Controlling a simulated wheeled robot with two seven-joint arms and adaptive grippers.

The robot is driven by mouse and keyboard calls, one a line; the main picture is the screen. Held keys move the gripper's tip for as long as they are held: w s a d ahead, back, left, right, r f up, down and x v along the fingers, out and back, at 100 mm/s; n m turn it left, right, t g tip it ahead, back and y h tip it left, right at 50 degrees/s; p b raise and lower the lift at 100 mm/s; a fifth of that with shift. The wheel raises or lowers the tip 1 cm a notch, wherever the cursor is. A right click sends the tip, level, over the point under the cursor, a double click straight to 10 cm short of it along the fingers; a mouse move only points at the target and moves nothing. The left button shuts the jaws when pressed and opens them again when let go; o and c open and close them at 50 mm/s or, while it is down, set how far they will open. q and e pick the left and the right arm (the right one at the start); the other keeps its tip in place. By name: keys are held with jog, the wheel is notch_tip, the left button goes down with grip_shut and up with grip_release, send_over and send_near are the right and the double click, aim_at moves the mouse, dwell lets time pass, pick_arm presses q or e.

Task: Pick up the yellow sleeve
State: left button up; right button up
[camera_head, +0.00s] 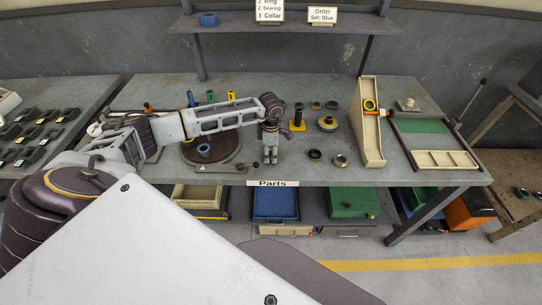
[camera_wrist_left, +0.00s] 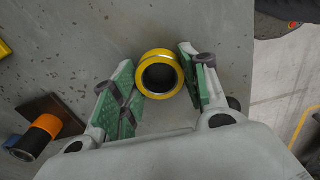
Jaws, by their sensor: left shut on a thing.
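The yellow sleeve (camera_wrist_left: 159,74), a short yellow ring with a dark bore, sits between the green-padded fingers of my left gripper (camera_wrist_left: 158,88) in the left wrist view. The fingers are closed on its two sides near their tips. In the head view my left gripper (camera_head: 270,158) points down at the front part of the grey table (camera_head: 240,168), and the sleeve there is hidden or too small to tell. I cannot tell whether the sleeve still touches the table top. My right gripper is not in view.
A black post on a yellow base (camera_head: 298,118) and several rings stand to the right, before a beige ramp (camera_head: 368,130). A beige-and-green tray (camera_head: 440,140) lies farther right.

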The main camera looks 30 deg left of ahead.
pick_arm(q)
jog(key=c, duration=0.3)
jog(key=shift+r, duration=0.1)
notch_tip(320, 180, up, 10)
jog(key=b, duration=0.1)
jog(key=shift+b, duration=0.4)
dwell(0.6)
